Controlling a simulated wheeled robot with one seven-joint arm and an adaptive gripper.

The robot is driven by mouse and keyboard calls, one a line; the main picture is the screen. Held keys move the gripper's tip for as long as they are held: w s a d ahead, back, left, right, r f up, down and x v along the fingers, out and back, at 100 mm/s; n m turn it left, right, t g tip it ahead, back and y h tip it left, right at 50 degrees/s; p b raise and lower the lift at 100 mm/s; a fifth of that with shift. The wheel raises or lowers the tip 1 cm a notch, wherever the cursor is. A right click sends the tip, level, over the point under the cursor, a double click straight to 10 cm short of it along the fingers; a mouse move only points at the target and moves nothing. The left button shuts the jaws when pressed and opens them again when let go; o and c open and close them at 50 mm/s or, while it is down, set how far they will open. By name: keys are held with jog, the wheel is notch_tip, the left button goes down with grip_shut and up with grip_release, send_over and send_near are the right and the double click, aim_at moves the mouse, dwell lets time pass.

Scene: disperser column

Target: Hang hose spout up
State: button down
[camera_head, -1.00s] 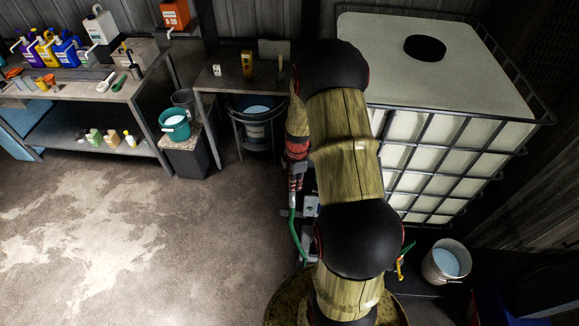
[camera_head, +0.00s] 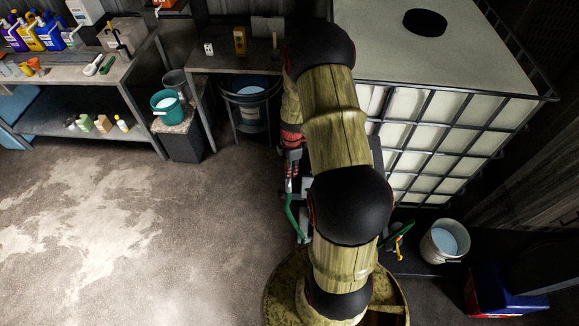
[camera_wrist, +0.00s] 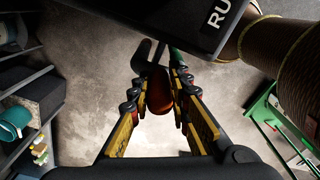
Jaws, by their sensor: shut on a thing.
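My gripper (camera_wrist: 158,100) is shut on the hose spout (camera_wrist: 159,92), whose red-orange part lies between the two yellow-and-black fingers in the wrist view. A dark forked piece shows just beyond it, and a bit of green hose (camera_wrist: 178,56) shows beside the right fingertips. In the head view my gripper (camera_head: 291,168) hangs left of my arm, and the green hose (camera_head: 292,215) runs down from it and passes behind my arm. The spout's outlet and any hanging place for it cannot be made out.
A large white caged tank (camera_head: 440,125) stands right of my arm. A white bucket (camera_head: 433,247) of bluish liquid sits below it. A steel table (camera_head: 215,63) and a bench (camera_head: 65,75) with bottles stand at left. The floor (camera_head: 150,240) at lower left is open.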

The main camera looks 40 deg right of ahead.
notch_tip(320, 180, down, 4)
jog(key=shift+f+b, duration=0.25)
jog(key=shift+b, duration=0.65)
jog(key=shift+f+b, duration=2.3)
jog(key=shift+f, duration=0.65)
